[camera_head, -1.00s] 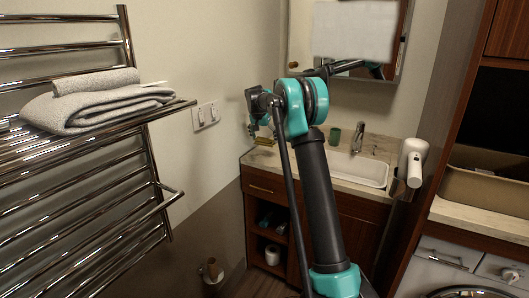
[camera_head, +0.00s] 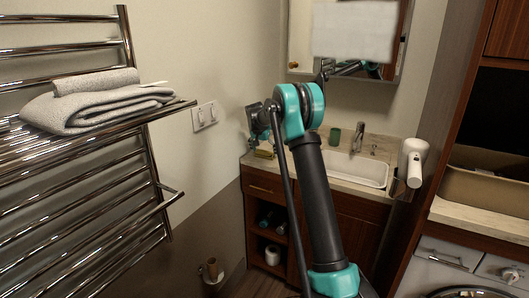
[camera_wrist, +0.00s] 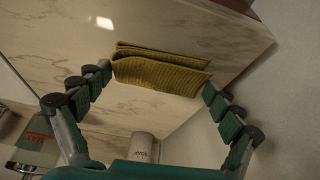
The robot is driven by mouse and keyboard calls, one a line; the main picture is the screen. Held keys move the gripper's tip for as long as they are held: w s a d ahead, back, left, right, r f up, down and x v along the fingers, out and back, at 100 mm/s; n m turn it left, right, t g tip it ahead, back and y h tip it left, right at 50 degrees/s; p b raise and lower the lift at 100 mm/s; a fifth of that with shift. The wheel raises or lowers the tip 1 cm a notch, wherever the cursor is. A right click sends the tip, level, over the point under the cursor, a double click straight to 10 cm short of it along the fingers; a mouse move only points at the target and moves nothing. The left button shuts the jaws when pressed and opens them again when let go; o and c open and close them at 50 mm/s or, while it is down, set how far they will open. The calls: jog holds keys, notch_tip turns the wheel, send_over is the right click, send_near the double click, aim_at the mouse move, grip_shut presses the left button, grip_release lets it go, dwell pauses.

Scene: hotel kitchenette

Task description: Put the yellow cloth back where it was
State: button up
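The yellow cloth (camera_wrist: 160,72) is folded in layers and lies between the two fingers of my gripper (camera_wrist: 157,80) in the wrist view. The fingertips meet its left and right ends, so my gripper is shut on it across its width. In the head view the cloth (camera_head: 264,154) shows small below my gripper (camera_head: 258,143), at the left end of the marble counter (camera_head: 345,184). Whether it rests on the counter or hangs just above it, I cannot tell.
A sink (camera_head: 358,168), a green cup (camera_head: 335,136) and a tap (camera_head: 357,138) are to the right on the counter. In the wrist view a white cylinder (camera_wrist: 144,147) stands close by. A wall is left of the counter. A towel rack (camera_head: 150,117) holds a grey towel (camera_head: 100,105).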

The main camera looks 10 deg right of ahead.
jog(key=shift+o, duration=0.6)
jog(key=v, duration=1.7)
jog(key=s+d+f+n, duration=0.2)
jog(key=s+f, duration=0.5)
jog(key=s, duration=1)
jog(key=s+d+f+n+y, duration=0.1)
jog(key=s+f, duration=0.7)
jog(key=s, duration=0.8)
jog(key=s+d+f+n+y, duration=0.1)
jog(key=s+d+f+n, duration=0.2)
jog(key=s, duration=1.4)
notch_tip(320, 180, down, 4)
jog(key=shift+s+d+f, duration=0.2)
jog(key=shift+s+d, duration=0.1)
jog(key=shift+d, duration=0.65)
